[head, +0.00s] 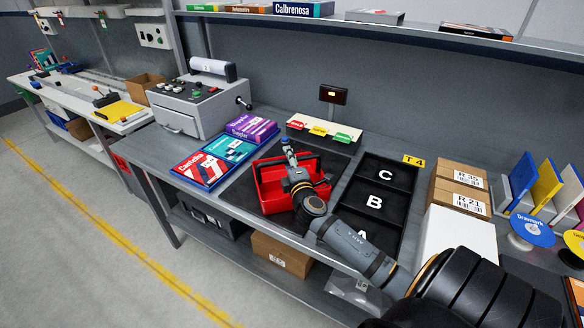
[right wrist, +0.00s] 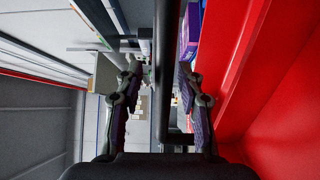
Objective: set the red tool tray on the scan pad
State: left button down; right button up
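The red tool tray (head: 272,193) is an open box with a dark handle, standing on the bench over a dark flat mat (head: 238,192). I take this mat as the scan pad, but no label shows. My right gripper (head: 287,147) is over the tray, hiding part of its inside. In the right wrist view my right gripper (right wrist: 160,80) has its fingers apart. A dark bar (right wrist: 166,70), apparently the tray's handle, runs between them, with no clear grip on it. The tray's red wall (right wrist: 285,110) fills the right side there. My left gripper is out of view.
Boxes (head: 203,168) lie left of the tray. A grey control machine (head: 200,100) stands further left. A black A/B/C organizer (head: 378,185) is to the right, then cartons (head: 458,185). A tab holder (head: 325,129) and small display (head: 333,95) are behind. A shelf runs above.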

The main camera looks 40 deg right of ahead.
jog(key=b+v, duration=0.1)
jog(key=v, duration=1)
jog(key=shift+s, duration=0.3)
jog(key=shift+a, duration=0.1)
